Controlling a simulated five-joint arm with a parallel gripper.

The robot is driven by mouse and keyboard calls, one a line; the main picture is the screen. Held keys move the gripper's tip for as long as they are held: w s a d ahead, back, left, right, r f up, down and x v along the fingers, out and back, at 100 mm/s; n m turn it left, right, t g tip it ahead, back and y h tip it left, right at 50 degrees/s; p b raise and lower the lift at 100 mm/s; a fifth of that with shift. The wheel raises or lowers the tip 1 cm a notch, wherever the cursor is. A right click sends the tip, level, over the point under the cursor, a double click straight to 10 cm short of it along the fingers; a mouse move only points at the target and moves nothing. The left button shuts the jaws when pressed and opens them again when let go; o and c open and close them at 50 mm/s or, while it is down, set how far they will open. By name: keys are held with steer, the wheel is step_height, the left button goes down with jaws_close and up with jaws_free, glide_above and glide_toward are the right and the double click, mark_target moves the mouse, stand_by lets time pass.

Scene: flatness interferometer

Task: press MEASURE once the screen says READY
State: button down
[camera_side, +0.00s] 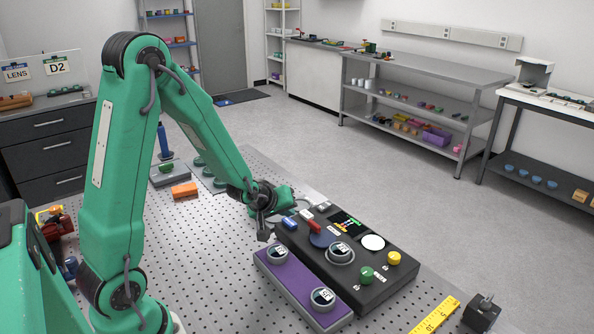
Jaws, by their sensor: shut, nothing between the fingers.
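The interferometer is a black console (375,292) on the perforated bench. Its small dark screen (348,222) shows coloured marks, too small to read. On its top are a green knob or button (367,275), a yellow one (394,258), a white disc (373,242) and a dial (340,253). A blue part (289,223), a red part (314,227) and pale keys (323,206) lie toward its far left end. I cannot tell which is MEASURE. My gripper (265,236) is shut and empty, pointing down just left of the console's far left end, apart from the buttons.
A purple-topped block (291,284) with two round dials sits along the console's left side. An orange block (184,190) lies on the bench farther back. A yellow ruler (436,315) and a small black box (481,312) are at the front right. The bench left of the purple block is clear.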

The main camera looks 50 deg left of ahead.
mark_target(287, 224)
steer(key=shift+f, duration=0.2)
stand_by(0.5)
steer(key=shift+d+f, duration=0.1)
steer(key=shift+f, duration=0.15)
steer(key=shift+f, duration=0.45)
stand_by(1.3)
steer(key=shift+r, duration=0.9)
steer(key=shift+r, duration=0.1)
steer(key=shift+r, duration=2.4)
